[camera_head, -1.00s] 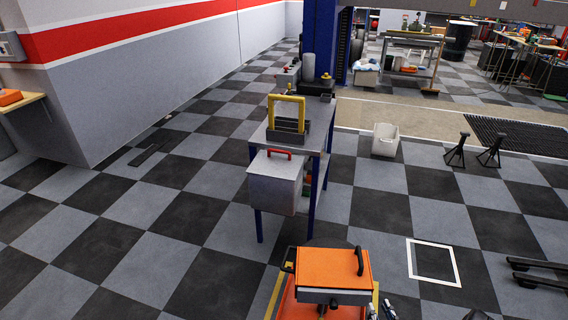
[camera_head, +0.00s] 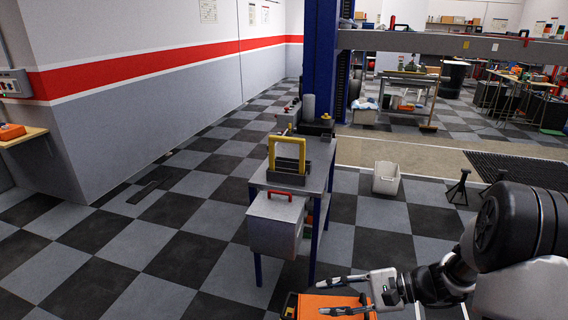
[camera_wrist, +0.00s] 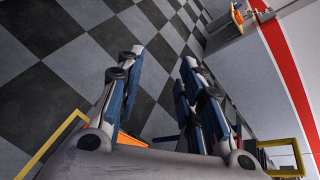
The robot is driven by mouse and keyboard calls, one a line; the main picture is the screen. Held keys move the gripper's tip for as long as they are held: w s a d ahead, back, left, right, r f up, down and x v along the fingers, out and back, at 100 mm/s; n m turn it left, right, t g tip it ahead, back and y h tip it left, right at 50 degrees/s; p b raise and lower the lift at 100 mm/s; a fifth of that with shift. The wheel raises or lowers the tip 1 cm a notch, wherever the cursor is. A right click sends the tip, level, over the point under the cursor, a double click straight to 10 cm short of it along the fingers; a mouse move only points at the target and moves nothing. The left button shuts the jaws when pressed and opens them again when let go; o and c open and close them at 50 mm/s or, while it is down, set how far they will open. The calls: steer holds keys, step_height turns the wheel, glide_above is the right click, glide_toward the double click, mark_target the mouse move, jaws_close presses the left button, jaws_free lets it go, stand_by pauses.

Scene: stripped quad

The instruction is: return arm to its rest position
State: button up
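My arm reaches in from the lower right of the head view. My gripper (camera_head: 322,298) points left, with its two fingers apart and nothing seen between them. The fingers overlap the view of an orange case (camera_head: 308,301) at the bottom edge; I cannot tell how high above it they are. In the wrist view my gripper (camera_wrist: 160,62) also shows open, with only checkered floor between the fingertips. A bit of orange shows low behind the left finger there.
A blue-legged bench (camera_head: 318,178) with a grey box (camera_head: 275,222) on its near side stands left of my gripper. A white bin (camera_head: 386,178) and a black stand (camera_head: 459,188) are on the floor beyond.

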steer(key=s+a+r+n+g+h, duration=0.3)
steer(key=s+r+n+h, duration=0.5)
steer(key=s, duration=0.5)
steer(key=s+d+r+n+t+h, duration=0.5)
steer(key=s+d, duration=0.1)
steer(key=s, duration=0.3)
steer(key=shift+r, duration=0.15)
